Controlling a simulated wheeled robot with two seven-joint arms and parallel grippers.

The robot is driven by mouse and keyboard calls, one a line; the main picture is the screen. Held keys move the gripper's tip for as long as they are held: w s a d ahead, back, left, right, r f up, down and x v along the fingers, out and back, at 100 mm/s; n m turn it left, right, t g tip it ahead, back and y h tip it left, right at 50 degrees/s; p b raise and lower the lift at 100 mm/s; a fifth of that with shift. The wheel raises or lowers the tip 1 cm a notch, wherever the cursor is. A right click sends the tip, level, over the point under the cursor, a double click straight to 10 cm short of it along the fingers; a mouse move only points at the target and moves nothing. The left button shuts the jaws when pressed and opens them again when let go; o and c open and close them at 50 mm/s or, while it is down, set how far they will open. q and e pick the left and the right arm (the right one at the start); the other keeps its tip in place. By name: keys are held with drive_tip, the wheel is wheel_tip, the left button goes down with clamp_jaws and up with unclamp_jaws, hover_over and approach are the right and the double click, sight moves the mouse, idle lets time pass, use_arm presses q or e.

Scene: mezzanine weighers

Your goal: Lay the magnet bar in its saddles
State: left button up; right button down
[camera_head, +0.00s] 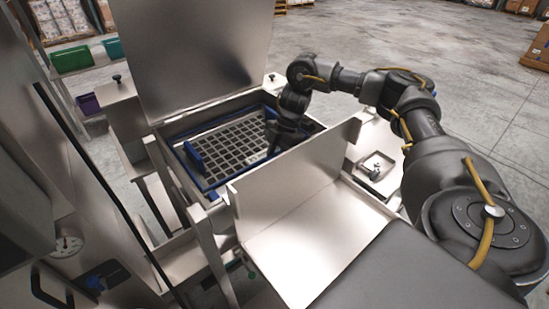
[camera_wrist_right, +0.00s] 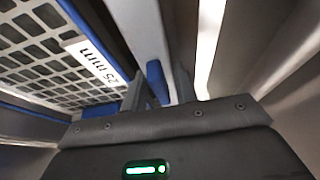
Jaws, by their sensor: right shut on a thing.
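In the right wrist view, my right gripper (camera_wrist_right: 156,88) is shut on a blue piece at the near end of a pale grey bar (camera_wrist_right: 143,30), which I take to be the magnet bar. The bar runs away from the fingers beside a blue-edged grid (camera_wrist_right: 45,55) labelled 25 mm. In the head view, my right gripper (camera_head: 276,146) reaches down into the right side of the open steel box (camera_head: 172,128). Its fingertips and the held bar are hard to make out there. I cannot make out the saddles clearly. My left gripper is out of view.
The box's raised steel lid (camera_head: 195,50) stands behind the grid. A steel chute (camera_head: 310,225) with upright walls stands in front, close to my right forearm. A small square tray (camera_head: 376,166) lies to the right. A dial gauge (camera_head: 67,244) is at lower left.

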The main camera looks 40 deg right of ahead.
drive_tip(key=shift+r, duration=0.1)
drive_tip(key=c, duration=1)
unclamp_jaws()
drive_tip(key=shift+w+f, duration=0.1)
drive_tip(key=shift+f, duration=0.15)
